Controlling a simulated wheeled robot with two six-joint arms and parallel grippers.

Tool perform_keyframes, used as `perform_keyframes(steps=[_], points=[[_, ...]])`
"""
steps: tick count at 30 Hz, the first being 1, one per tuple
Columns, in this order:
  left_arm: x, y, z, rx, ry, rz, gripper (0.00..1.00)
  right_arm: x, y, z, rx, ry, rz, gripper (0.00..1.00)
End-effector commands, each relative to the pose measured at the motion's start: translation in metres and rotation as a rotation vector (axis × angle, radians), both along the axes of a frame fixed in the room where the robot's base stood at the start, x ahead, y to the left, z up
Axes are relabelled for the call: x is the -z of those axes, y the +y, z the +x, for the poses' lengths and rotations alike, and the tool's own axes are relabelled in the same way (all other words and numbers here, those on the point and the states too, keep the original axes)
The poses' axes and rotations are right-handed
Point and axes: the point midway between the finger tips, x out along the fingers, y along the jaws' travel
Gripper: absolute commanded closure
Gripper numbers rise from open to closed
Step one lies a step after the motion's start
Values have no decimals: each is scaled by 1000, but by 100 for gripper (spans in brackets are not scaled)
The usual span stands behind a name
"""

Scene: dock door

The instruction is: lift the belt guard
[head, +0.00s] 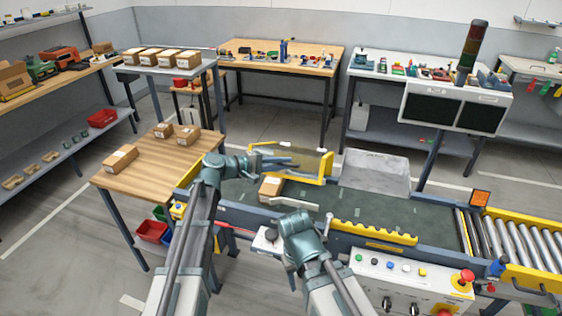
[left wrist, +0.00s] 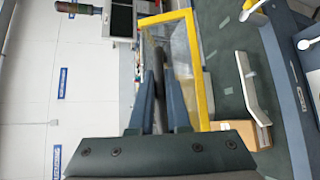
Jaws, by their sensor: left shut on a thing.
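The belt guard (head: 328,166) is a clear panel in a yellow frame, standing over the dark conveyor belt beyond a carton. Its yellow frame also shows in the left wrist view (left wrist: 203,75), just right of the fingers. My left gripper (head: 290,162) reaches in from the left and is shut at the guard. In the left wrist view its fingers (left wrist: 158,88) close around a dark bar (left wrist: 159,62) beside the clear panel; the exact contact is partly hidden. My right arm's wrist shows above the belt's near edge, but its fingers are hidden.
A carton (head: 270,187) sits on the belt (head: 345,213) beside a pale bar (head: 297,202). A grey bin (head: 375,172) stands behind the belt. A control panel (head: 405,278) is at the near side, rollers (head: 510,240) at the right, a wooden table (head: 135,175) at the left.

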Motion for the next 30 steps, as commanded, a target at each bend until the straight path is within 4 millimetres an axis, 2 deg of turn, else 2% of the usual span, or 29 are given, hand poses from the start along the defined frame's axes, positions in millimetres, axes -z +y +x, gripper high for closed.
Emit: perform_keyframes(steps=[1,11,18,21,30], points=[[-21,-2,7,0,22,9,100,-25,0,0,0,0,0,50],[-71,-12,38,1,187,62,100,-99,0,0,-2,0,0,50],[-106,-20,67,1,311,102,100,-150,0,0,4,0,1,50],[-118,-25,80,0,349,115,100,-167,0,0,8,0,2,50],[-150,-39,123,-1,359,119,100,-200,0,0,12,1,2,50]])
